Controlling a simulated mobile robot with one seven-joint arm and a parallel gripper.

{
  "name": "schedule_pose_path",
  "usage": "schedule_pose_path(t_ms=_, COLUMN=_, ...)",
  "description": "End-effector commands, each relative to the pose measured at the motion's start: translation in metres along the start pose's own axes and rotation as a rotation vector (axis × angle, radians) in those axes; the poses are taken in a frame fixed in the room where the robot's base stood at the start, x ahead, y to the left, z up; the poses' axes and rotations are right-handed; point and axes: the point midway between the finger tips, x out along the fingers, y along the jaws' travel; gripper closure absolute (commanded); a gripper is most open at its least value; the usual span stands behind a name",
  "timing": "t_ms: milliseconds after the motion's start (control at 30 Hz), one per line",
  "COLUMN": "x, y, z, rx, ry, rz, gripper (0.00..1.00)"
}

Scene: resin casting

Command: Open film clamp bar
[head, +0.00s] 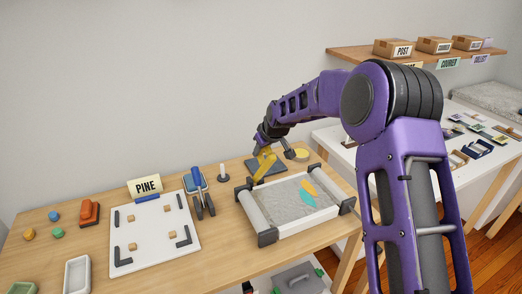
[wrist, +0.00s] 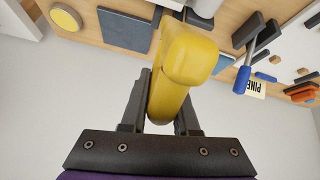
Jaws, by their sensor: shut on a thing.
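My gripper (wrist: 162,95) is shut on a yellow bent piece (wrist: 190,55), with a finger on either side of it. In the head view, my gripper (head: 267,142) is at the back of the wooden table, and the yellow piece (head: 265,160) shows beneath it, above or at a dark flat plate (head: 270,168). Whether the yellow piece touches the plate is unclear. A frame (head: 292,233) with pale side rollers and black corner blocks lies in front, holding a grey sheet (head: 278,206) with orange and teal shapes. I cannot tell which part is the film clamp bar.
A yellow disc (head: 300,154) lies right of the plate. Left of the frame are a blue roller (head: 194,179), a white peg (head: 222,171), a white board (head: 150,246) and a PINE sign (head: 145,187). Another table (head: 338,142) stands behind at right.

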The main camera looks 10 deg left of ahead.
Motion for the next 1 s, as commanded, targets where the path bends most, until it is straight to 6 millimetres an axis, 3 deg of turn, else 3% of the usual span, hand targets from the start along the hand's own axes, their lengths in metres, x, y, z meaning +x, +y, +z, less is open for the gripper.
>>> schedule_pose_path(t_ms=67, x=0.001, y=0.002, z=0.002, rx=0.0, ry=-0.004, rz=0.001, gripper=1.0)
schedule_pose_path(t_ms=100, x=0.001, y=0.002, z=0.002, rx=0.0, ry=-0.004, rz=0.001, gripper=0.68)
schedule_pose_path(t_ms=233, x=0.001, y=0.001, z=0.002, rx=0.0, ry=-0.003, rz=0.001, gripper=0.44)
schedule_pose_path(t_ms=533, x=0.0, y=0.0, z=0.001, rx=0.0, ry=-0.001, rz=0.0, gripper=0.43)
schedule_pose_path(t_ms=667, x=-0.009, y=0.001, z=0.0, rx=0.0, ry=0.001, rz=0.002, gripper=0.43)
schedule_pose_path(t_ms=767, x=-0.024, y=0.002, z=0.0, rx=0.001, ry=0.002, rz=0.003, gripper=0.43)
schedule_pose_path(t_ms=1000, x=-0.08, y=0.002, z=0.0, rx=0.0, ry=0.002, rz=0.004, gripper=0.43)
